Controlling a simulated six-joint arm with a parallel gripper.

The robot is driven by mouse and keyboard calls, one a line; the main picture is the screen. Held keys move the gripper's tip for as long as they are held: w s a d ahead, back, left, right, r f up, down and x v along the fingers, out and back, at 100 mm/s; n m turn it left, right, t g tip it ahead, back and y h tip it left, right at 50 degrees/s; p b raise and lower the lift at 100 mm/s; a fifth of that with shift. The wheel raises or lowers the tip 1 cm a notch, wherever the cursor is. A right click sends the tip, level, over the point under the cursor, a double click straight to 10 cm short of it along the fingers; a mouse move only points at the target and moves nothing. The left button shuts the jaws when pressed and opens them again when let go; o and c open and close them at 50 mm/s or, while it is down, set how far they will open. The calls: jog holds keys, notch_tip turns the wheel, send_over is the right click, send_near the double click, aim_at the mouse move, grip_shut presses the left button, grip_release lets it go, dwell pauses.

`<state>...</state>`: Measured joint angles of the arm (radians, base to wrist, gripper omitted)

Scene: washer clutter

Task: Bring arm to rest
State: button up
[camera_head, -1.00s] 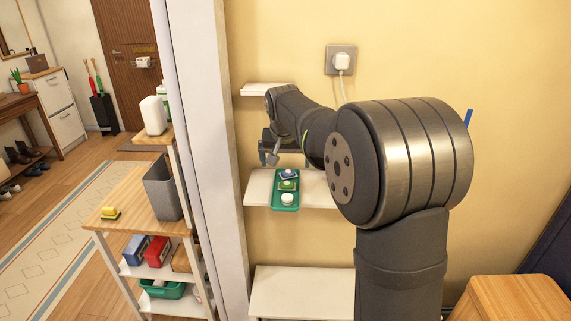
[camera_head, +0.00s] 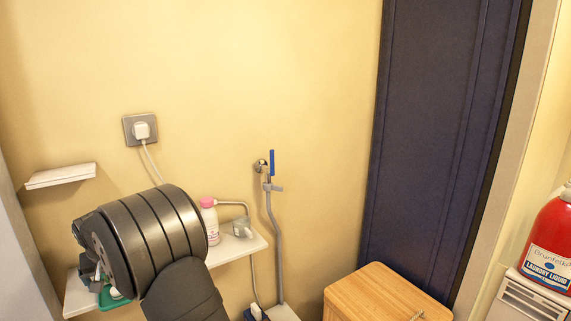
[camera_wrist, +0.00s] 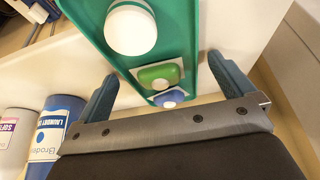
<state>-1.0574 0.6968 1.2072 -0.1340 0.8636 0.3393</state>
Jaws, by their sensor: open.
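My gripper (camera_wrist: 161,68) is open in the wrist view, with its two blue-grey fingers spread and no object held between them. Beyond the fingers is a green tray (camera_wrist: 187,40) on a pale shelf. The tray holds a round white item (camera_wrist: 130,30), a green item (camera_wrist: 160,75) and a blue item (camera_wrist: 170,97). In the head view my arm fills the lower left and hides most of the gripper. A corner of the tray (camera_head: 107,301) shows below it. Whether the fingers touch the tray is unclear.
In the head view, a pink-capped white bottle (camera_head: 210,221) stands on the wall shelf (camera_head: 232,252) beside my arm. A small upper shelf (camera_head: 60,176), a plugged socket (camera_head: 140,130) and a pipe (camera_head: 272,230) are nearby. A wooden top (camera_head: 385,293) lies lower right.

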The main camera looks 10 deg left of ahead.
jog(key=shift+r, duration=2)
jog(key=shift+f, duration=0.1)
